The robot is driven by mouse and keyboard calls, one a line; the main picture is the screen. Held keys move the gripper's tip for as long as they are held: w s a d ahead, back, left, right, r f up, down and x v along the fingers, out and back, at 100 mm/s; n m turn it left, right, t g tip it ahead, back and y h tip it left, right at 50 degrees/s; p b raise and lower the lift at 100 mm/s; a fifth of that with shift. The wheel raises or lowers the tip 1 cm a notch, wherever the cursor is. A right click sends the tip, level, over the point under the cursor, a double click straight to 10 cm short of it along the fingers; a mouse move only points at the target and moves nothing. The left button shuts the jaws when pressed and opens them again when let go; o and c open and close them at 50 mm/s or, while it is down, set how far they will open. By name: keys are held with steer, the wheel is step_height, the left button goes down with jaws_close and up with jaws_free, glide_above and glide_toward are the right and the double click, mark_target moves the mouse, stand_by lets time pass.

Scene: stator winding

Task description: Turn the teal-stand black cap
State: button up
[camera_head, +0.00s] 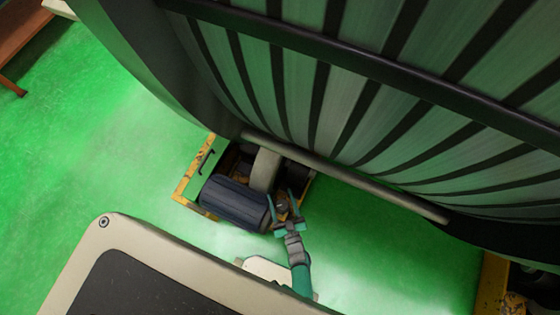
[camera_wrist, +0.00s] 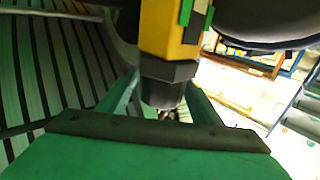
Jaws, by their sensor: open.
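My gripper (camera_head: 284,203) is open, its two teal fingers pointing up the head view beside a dark ribbed cylinder. In the wrist view my gripper (camera_wrist: 162,84) has one finger on each side of a black cap (camera_wrist: 162,94). The cap sits on the end of a yellow post (camera_wrist: 168,35) with a black collar and a green patch. The fingers look apart from the cap, but contact is hard to judge. A teal stand cannot be made out. In the head view the cap cannot be told apart from the clutter at the fingertips.
The dark ribbed cylinder (camera_head: 235,203) lies on a yellow-edged base (camera_head: 184,186) left of my gripper. A huge slatted stator (camera_head: 340,110) looms above, with a pale bar (camera_head: 345,178) along its lower edge. The green floor (camera_head: 110,150) is clear at left.

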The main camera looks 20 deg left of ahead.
steer(key=shift+w+a, duration=0.45)
steer(key=shift+w, duration=0.1)
steer(key=c, duration=1)
steer(key=shift+c, duration=0.2)
steer(key=shift+w+d+m+t+h, duration=0.1)
steer(key=shift+d+m+t+h, duration=0.2)
steer(key=shift+m+t+h, duration=0.5)
steer(key=o, duration=1)
steer(key=shift+o, duration=0.2)
